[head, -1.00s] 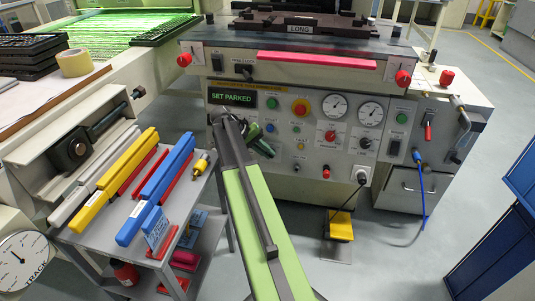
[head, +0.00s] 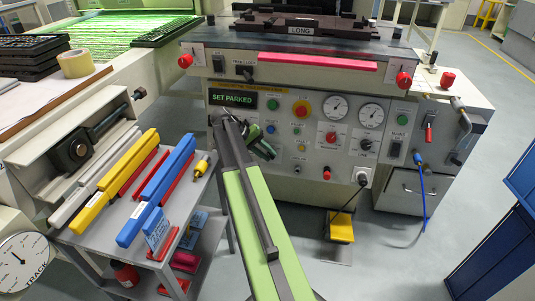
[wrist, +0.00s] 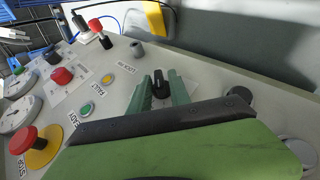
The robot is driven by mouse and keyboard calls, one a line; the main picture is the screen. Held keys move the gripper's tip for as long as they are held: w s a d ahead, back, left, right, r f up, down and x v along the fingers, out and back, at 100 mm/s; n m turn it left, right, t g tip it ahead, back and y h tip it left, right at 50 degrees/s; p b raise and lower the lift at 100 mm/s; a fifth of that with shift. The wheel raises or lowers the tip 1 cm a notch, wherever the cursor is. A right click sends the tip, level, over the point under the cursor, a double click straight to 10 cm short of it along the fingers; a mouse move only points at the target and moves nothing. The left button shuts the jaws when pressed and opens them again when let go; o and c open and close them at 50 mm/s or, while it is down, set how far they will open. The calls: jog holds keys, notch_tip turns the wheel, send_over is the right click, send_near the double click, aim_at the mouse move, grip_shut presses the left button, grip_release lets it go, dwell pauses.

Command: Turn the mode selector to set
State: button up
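The mode selector, a black knob (wrist: 161,86) on the pale panel, shows in the wrist view between the two green fingers of my gripper (wrist: 162,84). The fingers stand apart, one on either side of the knob. I cannot tell whether they touch it. In the head view my gripper (head: 261,143) is at the left part of the machine's front panel, and it and my arm hide the selector. The green display (head: 233,100) above it reads SET PARKED.
A red emergency button on yellow (wrist: 36,147), a green button (wrist: 87,108) and a yellow button (wrist: 107,79) are close by on the panel. A grey cart (head: 205,217) with coloured bars stands left of my arm.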

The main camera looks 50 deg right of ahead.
jog(key=shift+d, duration=0.15)
dwell(0.4)
jog(key=p+v, duration=1.3)
jog(key=v, duration=0.4)
jog(key=shift+a, duration=0.3)
jog(key=shift+r, duration=0.15)
